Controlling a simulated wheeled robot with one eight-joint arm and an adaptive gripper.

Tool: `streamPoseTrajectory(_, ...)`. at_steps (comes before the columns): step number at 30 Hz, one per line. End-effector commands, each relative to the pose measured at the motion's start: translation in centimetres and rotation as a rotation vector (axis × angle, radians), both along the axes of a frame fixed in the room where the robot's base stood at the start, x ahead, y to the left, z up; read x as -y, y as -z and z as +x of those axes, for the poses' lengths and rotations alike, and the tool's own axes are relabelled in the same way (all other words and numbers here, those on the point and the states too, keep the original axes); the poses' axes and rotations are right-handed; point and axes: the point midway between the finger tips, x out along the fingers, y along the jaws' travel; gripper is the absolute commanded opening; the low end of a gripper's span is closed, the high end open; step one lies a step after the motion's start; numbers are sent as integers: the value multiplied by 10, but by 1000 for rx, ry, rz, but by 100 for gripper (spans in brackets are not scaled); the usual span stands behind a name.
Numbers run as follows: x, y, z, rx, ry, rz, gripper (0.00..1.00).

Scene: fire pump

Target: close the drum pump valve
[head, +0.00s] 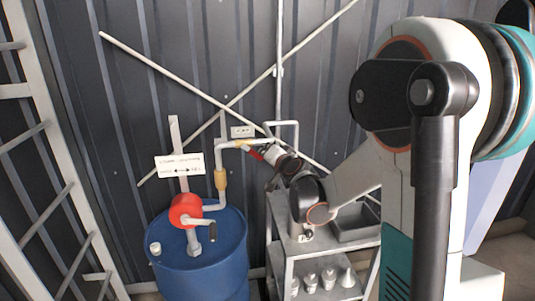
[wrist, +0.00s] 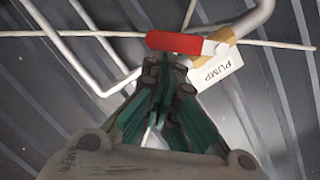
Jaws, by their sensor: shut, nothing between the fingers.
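The valve's red handle (head: 255,154) sits on the pale pipe (head: 232,144) above the drum, next to a yellow-tan fitting (head: 243,143). In the wrist view the red handle (wrist: 186,43) lies crosswise just beyond my fingertips, with the tan valve body (wrist: 220,40) at its right end. A white tag reading "PUMP" (wrist: 215,74) hangs beside it. My gripper (wrist: 164,63) is shut and empty, its tips close to the handle's left part. I cannot tell whether they touch. In the head view my gripper (head: 272,157) is right of the handle and partly hides that area.
The blue drum (head: 205,262) carries a red crank pump (head: 186,210) and a white sign (head: 180,166). A grey shelf cart (head: 282,248) with a dark tray (head: 352,226) stands right. A pale ladder-like frame (head: 45,120) is at left. Thin pipes cross the corrugated wall.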

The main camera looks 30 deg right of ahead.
Motion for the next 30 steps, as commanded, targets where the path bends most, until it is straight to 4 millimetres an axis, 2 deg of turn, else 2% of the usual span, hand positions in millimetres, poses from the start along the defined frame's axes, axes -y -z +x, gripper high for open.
streamPoseTrajectory(1,-1,9,0,12,-1,45,0)
streamPoseTrajectory(9,-6,26,2,80,-1,291,0)
streamPoseTrajectory(21,-20,43,6,168,-2,609,0)
streamPoseTrajectory(30,-27,48,7,180,-2,652,0)
